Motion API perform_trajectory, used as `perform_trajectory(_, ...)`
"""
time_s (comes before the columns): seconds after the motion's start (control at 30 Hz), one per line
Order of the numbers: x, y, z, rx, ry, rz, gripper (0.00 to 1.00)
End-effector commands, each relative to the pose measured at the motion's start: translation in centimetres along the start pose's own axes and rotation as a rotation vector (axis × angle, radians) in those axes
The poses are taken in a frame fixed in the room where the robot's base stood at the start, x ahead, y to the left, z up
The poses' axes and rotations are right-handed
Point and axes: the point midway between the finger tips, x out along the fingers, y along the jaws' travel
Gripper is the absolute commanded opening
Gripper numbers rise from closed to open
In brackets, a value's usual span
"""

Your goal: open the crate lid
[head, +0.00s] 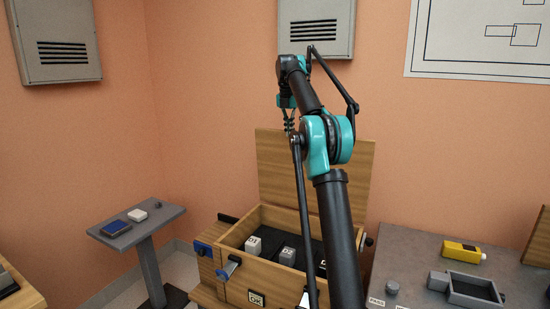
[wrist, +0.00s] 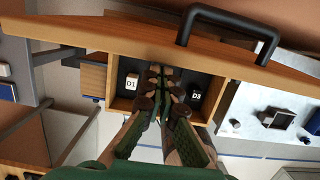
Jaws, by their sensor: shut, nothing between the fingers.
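The wooden crate (head: 275,278) stands in the middle of the head view with its dark interior showing. Its wooden lid (head: 270,165) stands raised, roughly upright, at the back of the crate, partly hidden by my arm. In the wrist view the lid (wrist: 110,32) crosses the top, with a black bar handle (wrist: 225,18) on it. My gripper (wrist: 162,72) is shut and empty in the wrist view, seen against the crate's open interior. In the head view it is small and partly hidden behind my arm. I see no contact between it and the lid.
A grey pedestal (head: 137,222) stands left. Wall cabinets hang behind.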

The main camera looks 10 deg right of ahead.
Motion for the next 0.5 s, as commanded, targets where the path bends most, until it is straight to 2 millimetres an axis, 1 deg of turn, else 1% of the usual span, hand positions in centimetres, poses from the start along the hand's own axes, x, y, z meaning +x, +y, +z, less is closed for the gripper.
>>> perform_trajectory(0.27,0.0,0.0,-3.2,-0.002,0.0,0.0,0.0)
perform_trajectory(0.5,0.4,0.0,-7.1,-0.003,0.0,0.0,0.0)
